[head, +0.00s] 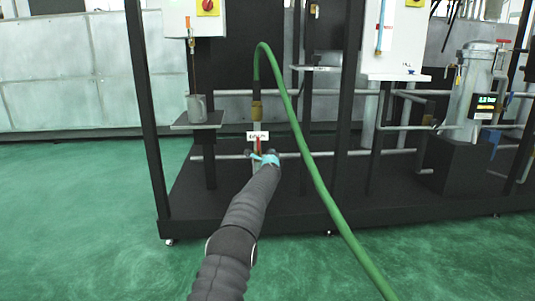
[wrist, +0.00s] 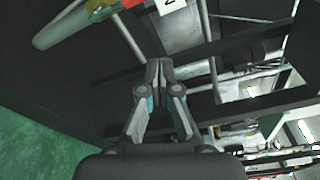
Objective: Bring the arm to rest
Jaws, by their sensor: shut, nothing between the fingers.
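My arm reaches forward over the green floor towards the black-framed rig (head: 165,185) in the head view. My gripper (head: 263,157) is at its end, in front of the rig's lower pipes, just below a small white label (head: 257,135) and a red handle (head: 258,146). I cannot tell from the head view whether it touches them. In the wrist view my gripper (wrist: 159,66) has its fingers together with nothing between them. The red part (wrist: 131,3) and the label (wrist: 172,4) show at the top edge there, apart from the fingertips.
A green hose (head: 318,185) arches from a brass fitting (head: 256,108) down to the floor, right of my arm. A metal canister (head: 475,95) stands at right. The green floor (head: 80,220) at left is clear.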

